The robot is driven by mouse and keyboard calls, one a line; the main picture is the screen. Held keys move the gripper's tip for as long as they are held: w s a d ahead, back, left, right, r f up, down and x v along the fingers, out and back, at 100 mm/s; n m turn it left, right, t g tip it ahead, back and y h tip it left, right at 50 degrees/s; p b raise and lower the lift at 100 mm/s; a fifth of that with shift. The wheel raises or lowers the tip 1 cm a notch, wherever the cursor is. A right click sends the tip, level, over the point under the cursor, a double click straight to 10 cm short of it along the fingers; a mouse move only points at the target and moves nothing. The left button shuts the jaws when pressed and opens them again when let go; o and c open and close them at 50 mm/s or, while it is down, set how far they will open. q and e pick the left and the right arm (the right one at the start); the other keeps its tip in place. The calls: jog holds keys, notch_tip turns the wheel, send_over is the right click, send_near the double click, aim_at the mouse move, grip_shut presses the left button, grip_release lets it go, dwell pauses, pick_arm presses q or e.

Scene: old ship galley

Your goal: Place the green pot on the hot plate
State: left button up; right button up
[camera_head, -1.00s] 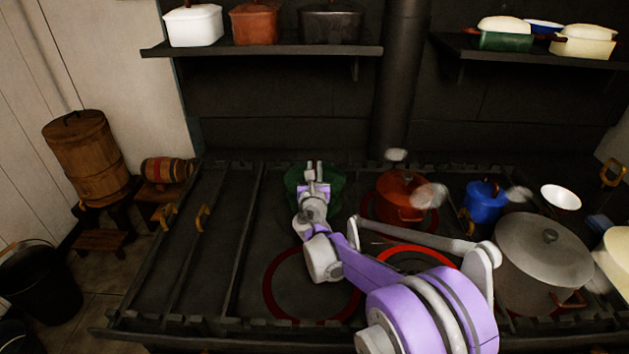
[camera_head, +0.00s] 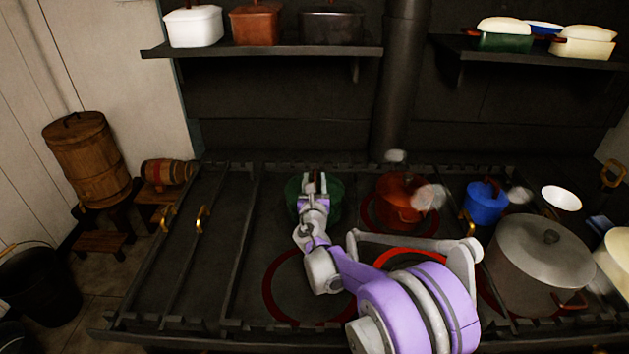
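The green pot (camera_head: 293,196) stands on the far middle of the stove top, partly hidden behind my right gripper. My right gripper (camera_head: 317,182) is at the pot, with its fingertips over the pot's upper part. Its two fingers look slightly apart, but I cannot tell whether they hold anything or touch the pot. The hot plate (camera_head: 388,256) is a bright red glowing ring to the right and nearer, partly hidden by my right arm. My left gripper is not in view.
A steaming orange-red pot (camera_head: 391,195) stands on a dull red ring behind the hot plate. A blue pot (camera_head: 484,207) and a large grey lidded pot (camera_head: 530,262) stand to the right. Another dull red ring (camera_head: 271,291) is front left, free of pots. The stove's left part is clear.

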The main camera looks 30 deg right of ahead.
jog(key=shift+r, duration=0.2)
jog(key=v, duration=1.2)
jog(key=shift+b, duration=0.45)
